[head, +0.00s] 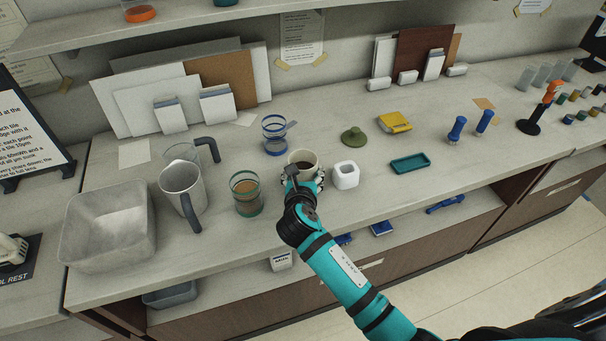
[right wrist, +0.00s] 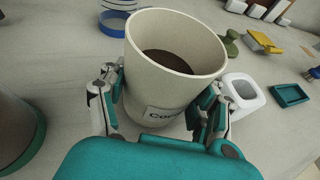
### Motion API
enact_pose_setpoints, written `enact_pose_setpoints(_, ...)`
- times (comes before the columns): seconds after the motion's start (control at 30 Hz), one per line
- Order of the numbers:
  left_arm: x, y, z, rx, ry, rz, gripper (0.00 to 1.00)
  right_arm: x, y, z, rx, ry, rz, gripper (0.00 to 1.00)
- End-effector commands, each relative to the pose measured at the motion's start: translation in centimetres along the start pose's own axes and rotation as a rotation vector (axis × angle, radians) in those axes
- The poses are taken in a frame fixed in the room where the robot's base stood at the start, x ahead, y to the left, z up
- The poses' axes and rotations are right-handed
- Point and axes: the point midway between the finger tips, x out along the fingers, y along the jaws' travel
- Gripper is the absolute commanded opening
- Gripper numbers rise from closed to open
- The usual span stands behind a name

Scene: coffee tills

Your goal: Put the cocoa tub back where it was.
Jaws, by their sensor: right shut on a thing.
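The cocoa tub (head: 302,158) is a cream, round, open tub with dark brown powder inside. In the right wrist view the cocoa tub (right wrist: 172,75) carries a label partly reading "Co", the remainder hidden. My right gripper (head: 303,179) is shut on its sides, and the fingers also show in the right wrist view (right wrist: 160,100). The tub is upright at the counter, between a green-banded glass jar (head: 246,196) and a white square holder (head: 345,176). I cannot tell whether its base touches the counter. My left gripper is not in view.
Two jugs, the nearer a grey jug (head: 180,184), and a grey bin (head: 108,226) stand left. Bare counter (head: 375,205) lies front right.

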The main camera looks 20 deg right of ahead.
Motion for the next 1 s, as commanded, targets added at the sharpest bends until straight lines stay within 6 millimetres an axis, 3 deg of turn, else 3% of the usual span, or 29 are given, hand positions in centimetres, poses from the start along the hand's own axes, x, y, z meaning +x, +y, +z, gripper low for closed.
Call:
enact_pose_setpoints(0.37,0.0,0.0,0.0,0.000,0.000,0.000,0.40,0.1,0.0,-0.3,-0.001,-0.003,0.000,0.25)
enact_pose_setpoints(0.4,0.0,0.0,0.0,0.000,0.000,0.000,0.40,0.1,0.0,-0.3,-0.001,-0.002,-0.001,0.67)
enact_pose_setpoints(0.57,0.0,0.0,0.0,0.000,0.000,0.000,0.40,0.1,0.0,-0.3,0.000,-0.002,0.000,0.88)
enact_pose_setpoints(0.9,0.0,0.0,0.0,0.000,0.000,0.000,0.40,0.0,0.0,0.0,0.002,-0.002,0.000,0.88)
enact_pose_setpoints(1.0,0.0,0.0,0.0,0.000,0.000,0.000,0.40,-1.2,0.0,-0.1,0.001,-0.001,0.000,0.88)
